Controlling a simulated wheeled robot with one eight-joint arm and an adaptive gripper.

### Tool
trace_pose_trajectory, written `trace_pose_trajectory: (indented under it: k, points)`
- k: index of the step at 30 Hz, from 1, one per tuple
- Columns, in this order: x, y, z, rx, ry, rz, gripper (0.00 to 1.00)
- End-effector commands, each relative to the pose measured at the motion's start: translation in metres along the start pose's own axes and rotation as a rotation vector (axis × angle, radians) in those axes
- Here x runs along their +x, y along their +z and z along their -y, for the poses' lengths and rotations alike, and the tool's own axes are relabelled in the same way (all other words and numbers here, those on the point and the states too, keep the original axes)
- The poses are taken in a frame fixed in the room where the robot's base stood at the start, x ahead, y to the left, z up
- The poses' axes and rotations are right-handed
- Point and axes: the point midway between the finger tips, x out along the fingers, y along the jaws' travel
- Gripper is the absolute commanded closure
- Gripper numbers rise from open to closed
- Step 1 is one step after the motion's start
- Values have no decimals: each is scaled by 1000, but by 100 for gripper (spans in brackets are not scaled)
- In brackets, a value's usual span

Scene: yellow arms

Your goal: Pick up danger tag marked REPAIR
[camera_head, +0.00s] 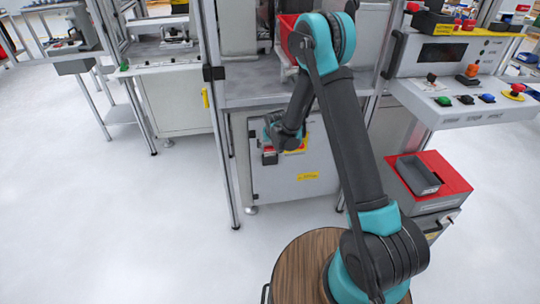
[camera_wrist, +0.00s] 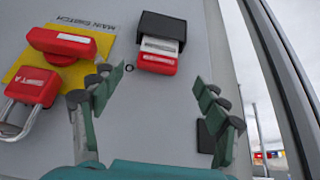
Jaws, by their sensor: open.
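Red-and-white tags (camera_wrist: 160,60) stick out of a black holder (camera_wrist: 170,26) on a grey cabinet panel in the wrist view. Their print is too small to read, so I cannot tell which is marked REPAIR. My gripper (camera_wrist: 160,80) is open and empty in front of the panel, its two fingers spread to either side of the tags' lower end in the picture. In the head view, my gripper (camera_head: 272,130) is close to the panel, and the holder (camera_head: 270,159) shows just below it. Contact with the tags is not visible.
Left of the holder in the wrist view is a yellow MAIN SWITCH plate (camera_wrist: 90,50) with a red handle (camera_wrist: 62,42) and a red padlock (camera_wrist: 33,86). A metal frame post (camera_wrist: 285,70) stands to the right. Open floor (camera_head: 110,220) lies left of the cabinet.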

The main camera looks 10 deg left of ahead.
Motion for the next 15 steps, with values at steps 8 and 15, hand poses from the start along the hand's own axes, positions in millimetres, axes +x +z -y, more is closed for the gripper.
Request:
trace_pose_trajectory:
  k: [8, 15]
  points:
    - [34, 0, -4, 0, 0, 0, 26]
    - [39, 0, -4, 0, 0, 0, 26]
